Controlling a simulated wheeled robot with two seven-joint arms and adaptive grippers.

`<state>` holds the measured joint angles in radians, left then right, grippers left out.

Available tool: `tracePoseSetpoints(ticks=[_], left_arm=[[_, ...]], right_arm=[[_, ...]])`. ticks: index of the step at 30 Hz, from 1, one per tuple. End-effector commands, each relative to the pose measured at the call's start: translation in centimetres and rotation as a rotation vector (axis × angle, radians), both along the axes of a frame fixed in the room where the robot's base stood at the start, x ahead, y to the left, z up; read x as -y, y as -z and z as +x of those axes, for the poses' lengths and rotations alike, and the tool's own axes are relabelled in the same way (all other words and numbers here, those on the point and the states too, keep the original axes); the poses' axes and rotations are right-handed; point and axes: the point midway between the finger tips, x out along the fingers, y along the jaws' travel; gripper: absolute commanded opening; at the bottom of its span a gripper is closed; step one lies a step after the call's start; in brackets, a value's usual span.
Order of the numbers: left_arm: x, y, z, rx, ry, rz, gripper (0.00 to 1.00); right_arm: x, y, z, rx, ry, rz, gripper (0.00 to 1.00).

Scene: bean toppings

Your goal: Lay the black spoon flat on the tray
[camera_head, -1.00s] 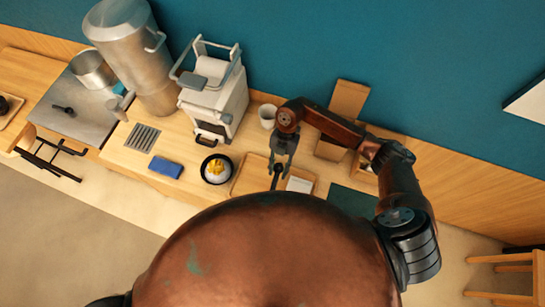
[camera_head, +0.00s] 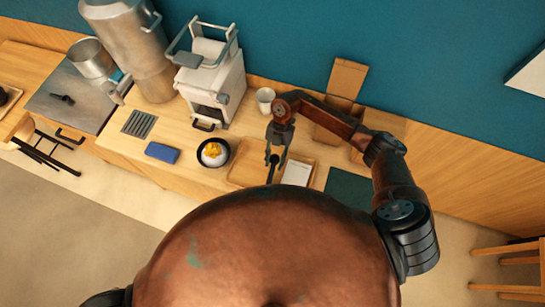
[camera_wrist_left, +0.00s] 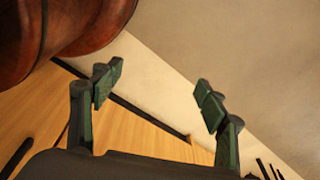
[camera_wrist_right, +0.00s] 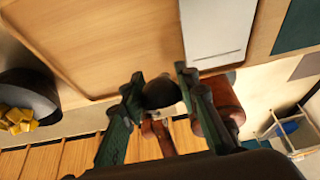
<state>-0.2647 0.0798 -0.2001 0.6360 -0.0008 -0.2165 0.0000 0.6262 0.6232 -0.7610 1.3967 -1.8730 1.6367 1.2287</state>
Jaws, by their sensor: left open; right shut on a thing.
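The black spoon (camera_head: 271,174) is held by my right gripper (camera_head: 274,159), near the front of the wooden tray (camera_head: 240,174). In the right wrist view, the spoon's dark rounded end (camera_wrist_right: 160,92) sits between the green fingers of the right gripper (camera_wrist_right: 160,90). The wooden tray (camera_wrist_right: 110,40) lies beyond it there, its near rim close to the fingertips. The spoon's contact with the tray cannot be judged. The rest of the spoon is hidden. My left gripper (camera_wrist_left: 158,93) is open and empty in the left wrist view, with wooden surface and pale floor behind it.
A white rectangular item (camera_head: 297,172) lies at the tray's right side. A black bowl with yellow cubes (camera_head: 213,152) stands left of the tray. A white cup (camera_head: 265,99) and a coffee machine (camera_head: 211,85) stand behind. A blue cloth (camera_head: 162,152) lies farther left.

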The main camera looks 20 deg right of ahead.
Motion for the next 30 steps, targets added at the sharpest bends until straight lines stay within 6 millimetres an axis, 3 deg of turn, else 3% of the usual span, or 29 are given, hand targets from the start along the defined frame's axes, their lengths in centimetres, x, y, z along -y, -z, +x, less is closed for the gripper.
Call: tracePoseSetpoints(ticks=[9,11,12,16,19,26,30], left_arm=[[-0.3,0.8,-8.7,-0.106,-0.022,0.005,0.67],[-0.3,0.8,-8.5,-0.104,-0.022,0.004,0.67],[-0.3,0.8,-7.7,-0.095,-0.020,0.005,0.67],[-0.1,0.6,-3.9,-0.047,-0.011,0.002,0.67],[0.0,0.4,-2.4,-0.026,-0.008,0.001,0.67],[-0.1,0.5,-3.3,-0.040,-0.009,0.001,0.67],[-0.2,0.6,-4.6,-0.055,-0.012,0.002,0.67]], right_arm=[[-0.1,0.8,0.9,-0.009,0.000,-0.001,0.15],[-0.1,0.8,0.9,-0.010,-0.001,-0.001,0.15],[-0.1,0.8,0.9,-0.010,-0.001,-0.001,0.30],[0.0,0.8,0.9,-0.010,-0.001,-0.001,0.39],[0.0,0.8,0.9,-0.010,0.000,-0.001,0.46],[0.0,0.8,0.9,-0.009,-0.001,-0.001,0.49],[0.0,0.8,0.9,-0.010,0.000,-0.002,0.58]])
